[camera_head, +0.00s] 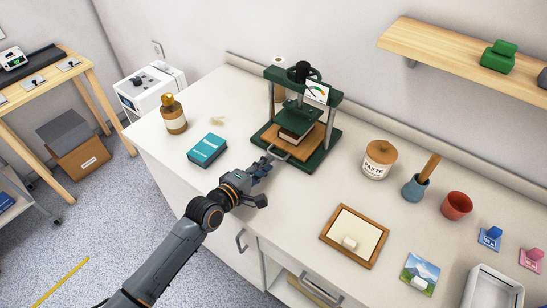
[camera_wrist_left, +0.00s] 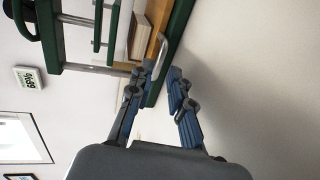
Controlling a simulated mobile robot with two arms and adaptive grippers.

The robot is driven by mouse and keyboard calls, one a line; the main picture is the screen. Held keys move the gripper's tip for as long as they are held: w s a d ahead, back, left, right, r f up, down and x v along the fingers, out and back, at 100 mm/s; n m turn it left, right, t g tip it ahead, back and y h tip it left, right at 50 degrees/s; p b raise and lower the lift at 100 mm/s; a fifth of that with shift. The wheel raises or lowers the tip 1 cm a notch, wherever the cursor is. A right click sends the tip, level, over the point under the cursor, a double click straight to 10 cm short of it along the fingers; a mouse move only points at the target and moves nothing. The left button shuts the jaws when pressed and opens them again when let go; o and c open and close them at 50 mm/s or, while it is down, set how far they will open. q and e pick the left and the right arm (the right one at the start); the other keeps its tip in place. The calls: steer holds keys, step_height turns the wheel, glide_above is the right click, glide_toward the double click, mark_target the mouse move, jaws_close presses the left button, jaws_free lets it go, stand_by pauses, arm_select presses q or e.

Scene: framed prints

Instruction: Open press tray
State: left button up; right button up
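The green press (camera_head: 322,142) stands at the back of the counter, and part of its frame shows in the wrist view (camera_wrist_left: 50,35). Its wooden tray (camera_head: 305,143) lies under the platen with a book (camera_head: 297,130) on it. The tray's metal handle (camera_head: 278,152) faces the front; in the wrist view the handle (camera_wrist_left: 161,55) shows just beyond and between the blue fingertips. My left gripper (camera_head: 266,182) is open and empty, its fingers spread close in front of the handle; contact cannot be told. My right gripper is not in view.
A teal box (camera_head: 207,150) and a brown bottle (camera_head: 173,115) stand left of the press. The counter just around the gripper is clear.

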arm_select(q)
steer(key=x, duration=0.3)
steer(key=shift+w+d, duration=0.15)
steer(key=shift+w, duration=0.1)
steer(key=shift+w+d+f, duration=0.1)
steer(key=shift+w+d, duration=0.1)
steer(key=shift+w, duration=0.05)
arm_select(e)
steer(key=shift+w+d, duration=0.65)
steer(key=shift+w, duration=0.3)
arm_select(q)
steer(key=shift+c, duration=0.2)
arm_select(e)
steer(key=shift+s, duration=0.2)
arm_select(q)
jaws_close()
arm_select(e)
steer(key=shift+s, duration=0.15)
